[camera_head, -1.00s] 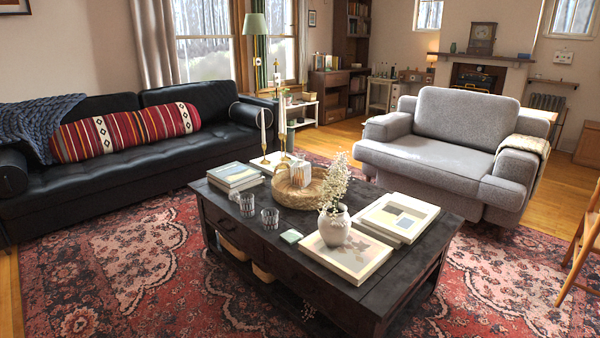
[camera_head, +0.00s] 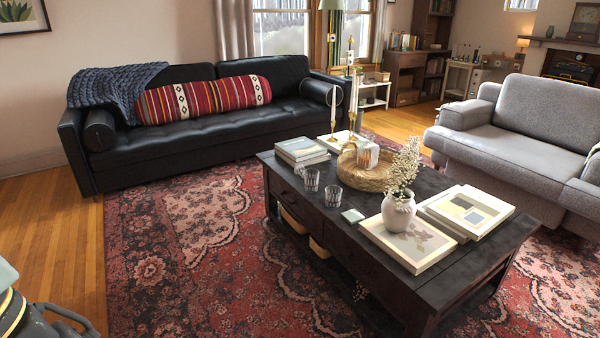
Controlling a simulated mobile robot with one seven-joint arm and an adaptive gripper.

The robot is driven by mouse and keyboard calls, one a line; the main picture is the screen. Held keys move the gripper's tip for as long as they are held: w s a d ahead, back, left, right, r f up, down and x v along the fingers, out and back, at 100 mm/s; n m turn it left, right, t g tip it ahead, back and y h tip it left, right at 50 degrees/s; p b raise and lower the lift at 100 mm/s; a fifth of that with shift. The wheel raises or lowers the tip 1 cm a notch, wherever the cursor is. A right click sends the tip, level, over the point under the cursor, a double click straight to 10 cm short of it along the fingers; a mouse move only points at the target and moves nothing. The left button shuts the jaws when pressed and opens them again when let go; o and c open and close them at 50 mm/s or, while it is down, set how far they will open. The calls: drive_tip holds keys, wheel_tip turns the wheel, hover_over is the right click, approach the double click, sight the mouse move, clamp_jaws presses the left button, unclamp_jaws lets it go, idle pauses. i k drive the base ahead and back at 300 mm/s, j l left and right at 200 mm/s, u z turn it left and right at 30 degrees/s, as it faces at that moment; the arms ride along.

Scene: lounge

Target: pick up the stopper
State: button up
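I cannot make out a stopper for certain in this view. A clear glass decanter-like vessel (camera_head: 368,154) stands in the round wicker tray (camera_head: 348,179) on the dark coffee table (camera_head: 462,262); its top is too small to read. Two glass tumblers, one nearer (camera_head: 333,195) and one farther (camera_head: 311,179), stand on the table left of the tray. A small pale green square item (camera_head: 352,216) lies near the table's front edge. No gripper fingers can be recognised.
A white vase with sprigs (camera_head: 398,211) stands on a framed picture; books (camera_head: 301,149) and brass candlesticks (camera_head: 333,125) are also on the table. A black sofa (camera_head: 215,126) and grey armchair (camera_head: 525,130) stand behind. Open floor (camera_head: 55,230) lies left. An unclear object (camera_head: 45,322) fills the lower left corner.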

sight(299, 169)
drive_tip(key=i+j+z, duration=0.1)
drive_tip(key=i, duration=0.45)
drive_tip(key=i+j+z, duration=0.1)
drive_tip(key=i+j, duration=0.15)
drive_tip(key=i, duration=0.3)
drive_tip(key=i+j+z, duration=0.1)
drive_tip(key=i+j, duration=0.15)
drive_tip(key=i, duration=0.3)
drive_tip(key=i+j+z, duration=0.1)
drive_tip(key=i+j, duration=0.15)
drive_tip(key=i, duration=0.3)
drive_tip(key=i+j+z, duration=0.15)
drive_tip(key=i+j, duration=0.2)
drive_tip(key=i, duration=0.15)
